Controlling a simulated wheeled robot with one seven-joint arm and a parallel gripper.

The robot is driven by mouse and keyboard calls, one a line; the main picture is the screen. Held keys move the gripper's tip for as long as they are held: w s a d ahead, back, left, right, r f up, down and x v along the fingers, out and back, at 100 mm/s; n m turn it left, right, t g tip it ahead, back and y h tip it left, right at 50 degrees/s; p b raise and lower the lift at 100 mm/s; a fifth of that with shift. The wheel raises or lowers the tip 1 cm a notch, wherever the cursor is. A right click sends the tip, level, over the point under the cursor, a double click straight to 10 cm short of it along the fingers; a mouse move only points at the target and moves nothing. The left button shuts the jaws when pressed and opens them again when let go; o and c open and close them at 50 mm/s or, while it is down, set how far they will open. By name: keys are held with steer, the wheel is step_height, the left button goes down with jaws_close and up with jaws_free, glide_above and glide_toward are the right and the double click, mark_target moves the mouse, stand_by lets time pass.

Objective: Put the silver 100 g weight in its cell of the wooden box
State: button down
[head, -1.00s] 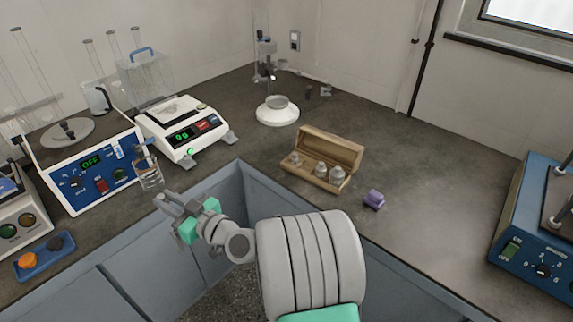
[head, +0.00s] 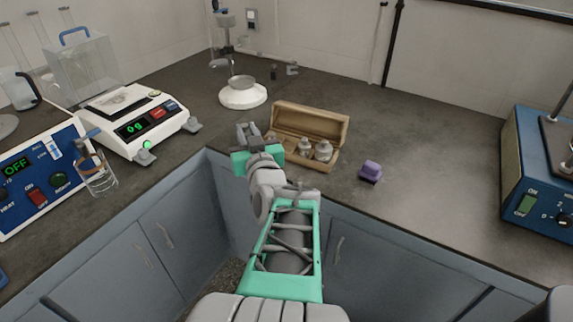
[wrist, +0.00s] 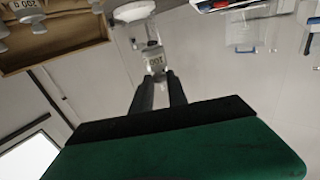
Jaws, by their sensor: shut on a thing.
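My gripper (head: 247,131) is just left of the open wooden box (head: 318,119) in the head view. In the wrist view my gripper (wrist: 156,80) is shut on the silver weight (wrist: 155,60), marked 100, between its fingertips. In the head view I cannot make the held weight out from the fingers. The box (wrist: 60,50) also shows at the upper left of the wrist view, apart from the held weight. Silver weights stand in the box, one marked 200 g (wrist: 27,5).
A purple block (head: 370,171) lies right of the box. A white round stand with a dish (head: 242,95) is behind my gripper. A balance (head: 138,120) and a glass beaker (head: 98,178) are at left. A blue machine (head: 530,165) stands right.

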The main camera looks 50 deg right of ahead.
mark_target(288, 142)
steer(key=s+d+m+g+h+b, duration=0.2)
steer(key=s+d, duration=0.2)
steer(key=s, duration=0.1)
steer(key=w+d+f+b, duration=0.1)
steer(key=d+f+b, duration=0.1)
steer(key=d+f, duration=0.1)
steer(key=w+d+f+b, duration=0.2)
steer(key=d+f, duration=0.1)
steer(key=d, duration=0.2)
steer(key=w+d+f+b, duration=0.1)
steer(key=d+f, duration=0.2)
steer(key=d, duration=0.1)
steer(key=shift+w+b, duration=0.2)
steer(key=shift+b, duration=0.2)
steer(key=shift+w+d+f, duration=0.1)
steer(key=shift+d+f, duration=0.1)
steer(key=shift+d, duration=0.05)
steer(key=shift+d+f+b, duration=0.15)
steer(key=shift+f+b, duration=1.05)
steer(key=shift+f, duration=0.6)
steer(key=c, duration=1.3)
jaws_free()
steer(key=shift+r, duration=0.1)
